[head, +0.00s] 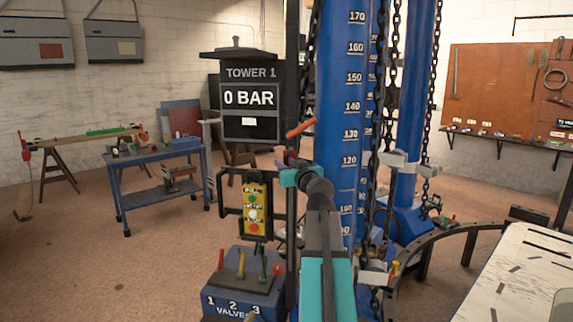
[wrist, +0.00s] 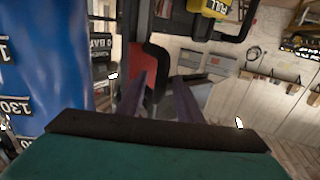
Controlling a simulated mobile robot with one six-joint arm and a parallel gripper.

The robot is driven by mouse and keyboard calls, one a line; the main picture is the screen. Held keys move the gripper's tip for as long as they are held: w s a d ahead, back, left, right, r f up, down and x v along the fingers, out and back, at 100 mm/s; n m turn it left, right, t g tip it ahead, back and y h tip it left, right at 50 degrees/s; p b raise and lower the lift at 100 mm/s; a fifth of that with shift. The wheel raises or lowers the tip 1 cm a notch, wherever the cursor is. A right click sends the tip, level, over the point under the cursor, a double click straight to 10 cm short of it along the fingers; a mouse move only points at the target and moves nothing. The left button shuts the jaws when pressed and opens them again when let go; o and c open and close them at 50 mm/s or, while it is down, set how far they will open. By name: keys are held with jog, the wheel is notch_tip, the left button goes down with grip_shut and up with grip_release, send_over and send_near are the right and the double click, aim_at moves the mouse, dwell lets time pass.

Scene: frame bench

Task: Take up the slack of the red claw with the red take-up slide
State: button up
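My gripper (head: 291,162) is at the left side of the blue tower column, beside the upright black post. In the wrist view, its two purple fingers (wrist: 162,80) stand apart, and I see no object clearly pinched between them. A red part with a dark curved edge (wrist: 152,72) shows behind and between the fingers; I cannot tell whether it is the take-up slide or whether they touch it. In the head view, an orange-red bar (head: 300,129) slants just above my gripper. I cannot single out the red claw; a pale bracket (head: 373,277) low on the column is partly hidden by my arm.
The blue column (head: 340,90) carries a number scale, with black chains hanging beside it. The sign (head: 249,97) reads TOWER 1, 0 BAR. A yellow pendant (head: 255,210) hangs left of my arm, above the blue valve box (head: 240,292). A pale table (head: 520,270) stands at right.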

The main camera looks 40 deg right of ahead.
grip_shut()
jog(key=shift+f, duration=0.1)
